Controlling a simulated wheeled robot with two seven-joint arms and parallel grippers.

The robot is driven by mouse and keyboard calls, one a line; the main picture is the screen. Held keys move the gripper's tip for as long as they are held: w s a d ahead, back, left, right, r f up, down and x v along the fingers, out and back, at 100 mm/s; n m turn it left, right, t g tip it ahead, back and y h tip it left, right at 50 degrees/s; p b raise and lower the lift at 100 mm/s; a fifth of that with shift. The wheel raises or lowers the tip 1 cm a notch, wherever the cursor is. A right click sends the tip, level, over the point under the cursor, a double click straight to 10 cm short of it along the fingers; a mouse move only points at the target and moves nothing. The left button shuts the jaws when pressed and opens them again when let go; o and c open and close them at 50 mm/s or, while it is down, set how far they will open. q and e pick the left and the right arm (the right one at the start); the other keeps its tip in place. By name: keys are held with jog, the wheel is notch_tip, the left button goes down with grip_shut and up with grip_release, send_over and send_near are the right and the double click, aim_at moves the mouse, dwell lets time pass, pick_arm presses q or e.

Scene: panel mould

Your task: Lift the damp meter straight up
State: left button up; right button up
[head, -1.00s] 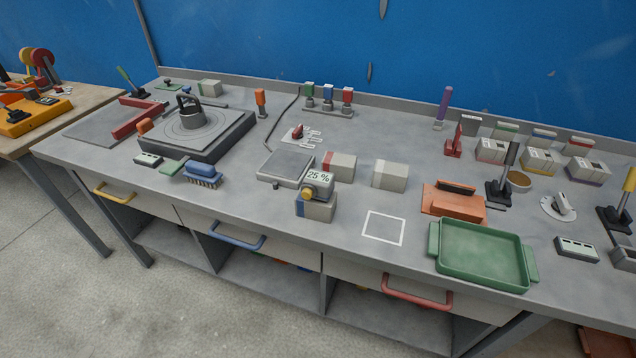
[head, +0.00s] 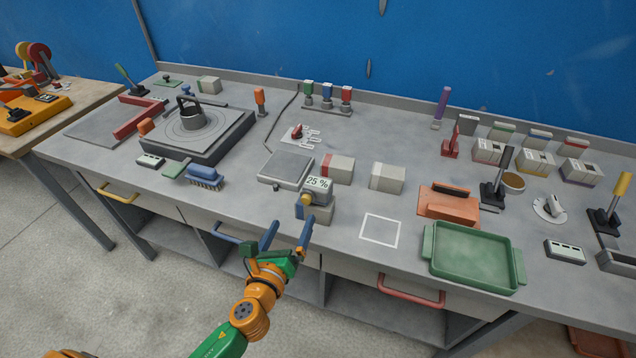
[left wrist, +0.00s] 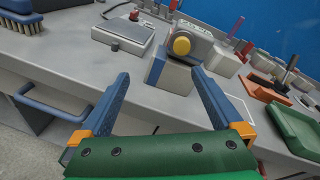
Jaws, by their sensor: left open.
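The damp meter (head: 317,189) is a small grey device with a "25 %" display and a yellow knob. It rests on a grey block with a blue front (head: 316,212) near the table's front edge. In the left wrist view the meter (left wrist: 188,45) shows its round yellow knob, above the blue-faced block (left wrist: 170,76). My left gripper (head: 288,236) is open, its two blue fingers pointing at the block from the front, apart from it and lower in the head view. In the left wrist view the fingers (left wrist: 157,98) spread either side of the block, with nothing between them. My right gripper is not in view.
A grey scale (head: 286,169) is left of the meter, and a red-banded block (head: 338,168) stands behind it. A white square outline (head: 380,231) marks bare table to the right, before a green tray (head: 472,256). A blue drawer handle (head: 228,233) juts out below the table edge.

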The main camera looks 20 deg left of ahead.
aim_at(314, 191)
pick_arm(q)
notch_tip(314, 191, up, 5)
jog(key=w+d+m+t+h, duration=0.1)
jog(key=d+m+t+h, duration=0.1)
jog(key=m, duration=0.4)
jog(key=w, duration=0.5)
jog(key=w+d+f, duration=0.1)
jog(key=w, duration=0.1)
jog(key=shift+w, duration=0.15)
jog(key=shift+a+r, duration=0.1)
jog(key=shift+r, duration=0.05)
jog(key=c, duration=1.6)
